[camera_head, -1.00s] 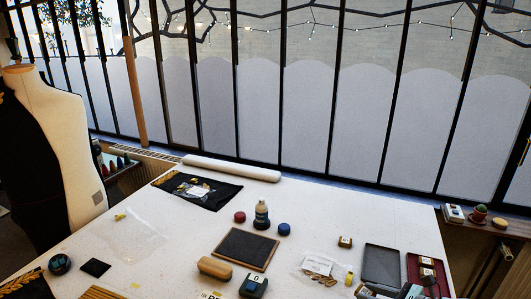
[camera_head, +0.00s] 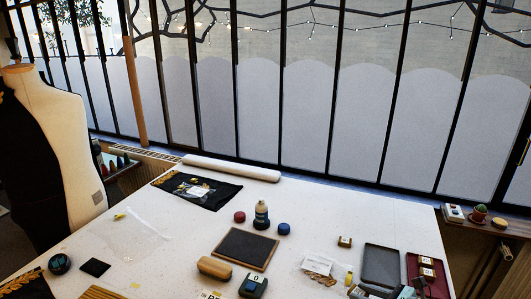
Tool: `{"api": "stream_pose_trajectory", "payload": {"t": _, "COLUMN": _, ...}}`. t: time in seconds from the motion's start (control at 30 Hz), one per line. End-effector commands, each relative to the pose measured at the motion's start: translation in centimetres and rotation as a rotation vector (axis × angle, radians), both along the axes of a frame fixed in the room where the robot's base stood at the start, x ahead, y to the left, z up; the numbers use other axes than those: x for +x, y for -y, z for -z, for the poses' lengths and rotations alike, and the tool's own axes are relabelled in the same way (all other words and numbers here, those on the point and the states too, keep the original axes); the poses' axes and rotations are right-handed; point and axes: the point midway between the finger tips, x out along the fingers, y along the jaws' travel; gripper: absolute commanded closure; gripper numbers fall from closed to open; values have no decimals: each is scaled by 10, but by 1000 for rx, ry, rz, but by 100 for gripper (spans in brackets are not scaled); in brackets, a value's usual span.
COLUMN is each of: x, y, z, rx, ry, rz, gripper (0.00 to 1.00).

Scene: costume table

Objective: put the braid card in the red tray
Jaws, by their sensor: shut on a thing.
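The red tray (camera_head: 414,268) is at the right end of the white table, with two small brown items with pale labels in its far part. My gripper (camera_head: 418,286) is at the bottom edge of the view, low over the tray's near left part. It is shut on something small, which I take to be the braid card. The held thing is mostly hidden by the dark fingers and the frame edge, so I cannot tell whether it touches the tray.
A dark grey tray (camera_head: 381,265) stands just left of the red tray. A clear bag with a white card (camera_head: 317,264), a small brown block (camera_head: 345,242) and a yellow roll (camera_head: 349,279) lie further left. A framed dark board (camera_head: 245,248) lies mid-table.

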Motion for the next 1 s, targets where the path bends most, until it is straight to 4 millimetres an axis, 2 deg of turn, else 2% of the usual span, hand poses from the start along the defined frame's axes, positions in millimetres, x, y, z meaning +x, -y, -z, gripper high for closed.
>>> {"api": "stream_pose_trajectory", "payload": {"t": 0.27, "x": -13, "y": -50, "z": 3, "rx": -7, "ry": 2, "rz": -10, "gripper": 100}}
{"api": "stream_pose_trajectory", "payload": {"t": 0.47, "x": -35, "y": -104, "z": 1, "rx": -4, "ry": 1, "rz": -44, "gripper": 100}}
{"api": "stream_pose_trajectory", "payload": {"t": 0.8, "x": -92, "y": -211, "z": -6, "rx": -2, "ry": 0, "rz": -138, "gripper": 100}}
{"api": "stream_pose_trajectory", "payload": {"t": 1.0, "x": -124, "y": -257, "z": -11, "rx": -2, "ry": 1, "rz": -186, "gripper": 100}}
